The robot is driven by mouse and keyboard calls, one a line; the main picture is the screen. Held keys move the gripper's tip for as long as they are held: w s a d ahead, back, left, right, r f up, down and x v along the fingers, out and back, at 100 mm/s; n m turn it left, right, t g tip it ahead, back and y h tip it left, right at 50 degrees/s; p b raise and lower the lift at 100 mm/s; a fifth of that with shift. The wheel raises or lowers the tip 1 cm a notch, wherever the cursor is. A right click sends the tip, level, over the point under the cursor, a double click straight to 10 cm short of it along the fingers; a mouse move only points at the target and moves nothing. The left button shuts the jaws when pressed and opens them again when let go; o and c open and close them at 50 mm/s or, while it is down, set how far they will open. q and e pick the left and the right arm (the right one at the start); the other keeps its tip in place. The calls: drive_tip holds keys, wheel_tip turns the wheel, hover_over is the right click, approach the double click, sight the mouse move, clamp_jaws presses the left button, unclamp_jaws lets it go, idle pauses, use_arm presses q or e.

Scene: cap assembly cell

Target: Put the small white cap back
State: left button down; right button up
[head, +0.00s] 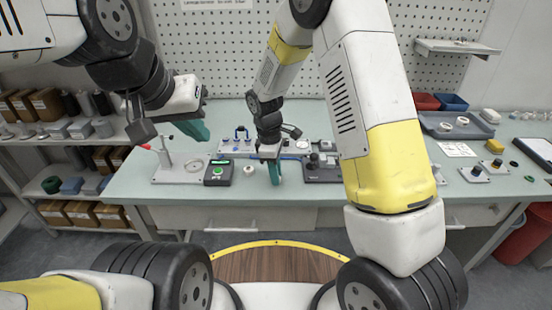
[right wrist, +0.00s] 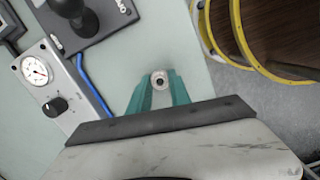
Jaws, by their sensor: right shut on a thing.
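My right gripper (head: 274,172) points down over the front part of the table in the head view. In the right wrist view its teal fingers (right wrist: 158,92) are shut on a small whitish round cap (right wrist: 159,79) with a dark centre, held near the fingertips. The cap is hidden by the fingers in the head view. My left gripper (head: 194,130) is over the left part of the table, well apart from the right one. Its teal fingers are seen side-on, so their opening does not show.
A panel with a gauge (right wrist: 36,71), a black knob and a blue cable lies near my right gripper. A black box with a green display (head: 218,172) and a white ring (head: 249,170) are left of it. A grey tray (head: 430,122) with white rings stands at the right.

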drive_tip(key=o, duration=0.8)
drive_tip(key=shift+f, duration=0.15)
drive_tip(key=shift+o, duration=0.2)
wheel_tip(320, 180, up, 12)
drive_tip(key=a, duration=0.1)
drive_tip(key=s+d+r+m+t+y, duration=0.1)
drive_tip(key=s+d+r+m+y, duration=0.15)
drive_tip(key=d+r+m, duration=0.4)
drive_tip(key=s+d+r+m+t, duration=0.1)
drive_tip(key=s+d+r+m, duration=0.2)
drive_tip(key=s, duration=0.2)
drive_tip(key=s+d+r+m+t, duration=0.2)
drive_tip(key=s+d+r, duration=0.1)
drive_tip(key=s, duration=0.3)
drive_tip(key=s+d+r+m+t+y, duration=0.1)
drive_tip(key=s+d+r+m+t, duration=0.1)
drive_tip(key=s, duration=0.4)
drive_tip(key=shift+d+r+m, duration=0.45)
drive_tip(key=shift+r+m, duration=0.3)
drive_tip(key=shift+m, duration=0.1)
drive_tip(key=shift+s, duration=0.1)
